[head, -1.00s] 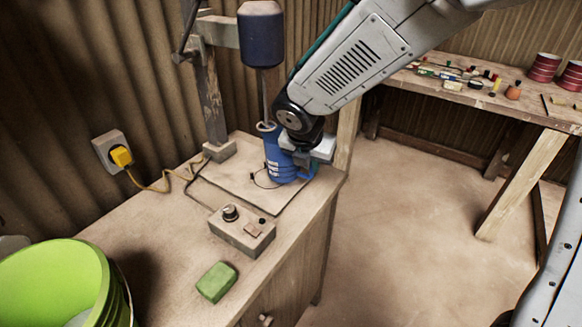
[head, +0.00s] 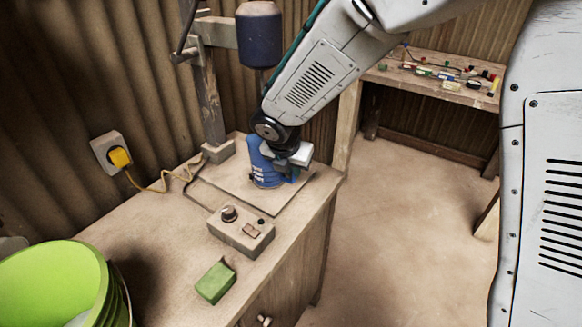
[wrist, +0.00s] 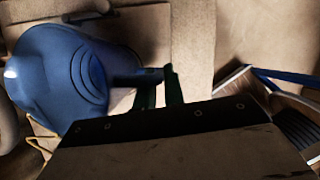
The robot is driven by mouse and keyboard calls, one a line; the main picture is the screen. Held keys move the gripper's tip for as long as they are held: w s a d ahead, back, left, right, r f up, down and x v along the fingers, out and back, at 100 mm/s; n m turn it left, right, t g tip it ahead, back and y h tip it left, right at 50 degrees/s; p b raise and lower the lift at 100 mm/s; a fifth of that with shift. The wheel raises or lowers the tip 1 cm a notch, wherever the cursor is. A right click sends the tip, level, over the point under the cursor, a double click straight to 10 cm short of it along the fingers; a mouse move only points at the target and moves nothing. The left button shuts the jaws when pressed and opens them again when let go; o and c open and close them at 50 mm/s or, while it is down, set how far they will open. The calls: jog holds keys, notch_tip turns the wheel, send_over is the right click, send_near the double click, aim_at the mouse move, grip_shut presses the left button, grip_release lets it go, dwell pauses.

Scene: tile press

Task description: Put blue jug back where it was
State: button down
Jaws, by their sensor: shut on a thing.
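The blue jug (head: 262,167) is upright over the pale base board (head: 230,184) of the press stand, below the dark blue motor head (head: 259,38). I cannot tell whether its bottom touches the board. My gripper (head: 292,170) is at the jug's right side, shut on its handle. In the wrist view the jug (wrist: 62,78) fills the left side, and its handle reaches to the dark fingers of my gripper (wrist: 160,92). My arm hides part of the jug's top and the space under the motor head.
A control box (head: 240,232) and a green block (head: 216,282) lie on the bench (head: 150,225) in front. A lime bucket (head: 60,285) stands at front left. A yellow plug (head: 120,157) is in the wall. A shelf (head: 425,78) with small parts stands behind right.

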jog(key=c, duration=1.5)
grip_release()
jog(key=v, duration=1.2)
jog(key=s+d+r+m+g, duration=0.1)
jog(key=s+d+r+m, duration=0.2)
jog(key=s+d+m, duration=0.35)
jog(key=s+d+r+m+g, duration=0.1)
jog(key=s+d+r+m, duration=0.2)
jog(key=d+m, duration=0.55)
jog(key=s+d+m+y, duration=0.1)
jog(key=s+d+m, duration=0.3)
jog(key=s+m, duration=0.3)
jog(key=s+d+f+m+g+y, duration=0.1)
jog(key=s+d+m, duration=0.3)
jog(key=s+m, duration=0.4)
jog(key=shift+s+d, duration=0.35)
jog(key=shift+s, duration=0.75)
jog(key=shift+f, duration=0.1)
